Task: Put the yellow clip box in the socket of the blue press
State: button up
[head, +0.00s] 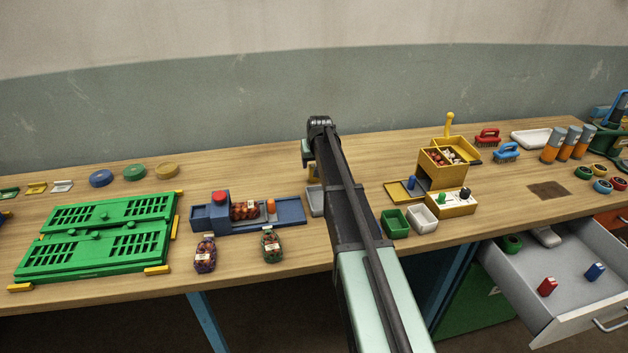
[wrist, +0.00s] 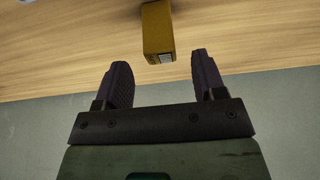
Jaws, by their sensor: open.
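The yellow clip box (wrist: 158,36) stands on the wooden table in the wrist view, with a small pale label on its near end. In the head view a small yellow piece (head: 312,172), likely the same box, shows beside my arm, mostly hidden. My gripper (wrist: 160,72) is open and empty; the box lies just beyond the fingertips, roughly between their lines, not touching. In the head view my arm hides most of the gripper. The blue press (head: 285,214) is left of my arm, with a red knob, a red-filled sack and an orange piece. I cannot clearly make out its socket.
A grey bin (head: 316,201) stands right of the press, beside my arm. Two filled sacks (head: 205,253) lie in front of it. Green slotted panels (head: 95,240) are at left. Green and white bins (head: 395,223) and a yellow machine (head: 430,172) are at right. An open drawer (head: 570,290) juts out.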

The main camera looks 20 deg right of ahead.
aim_at(314, 166)
jog(key=b+x, duration=0.4)
jog(key=x, duration=0.1)
jog(key=shift+f+b, duration=0.2)
jog(key=shift+b, duration=0.2)
jog(key=shift+r, duration=0.25)
jog(key=c, duration=1.1)
jog(key=shift+o, duration=0.2)
notch_tip(314, 166, up, 20)
jog(key=p, duration=2)
jog(key=shift+p, duration=0.3)
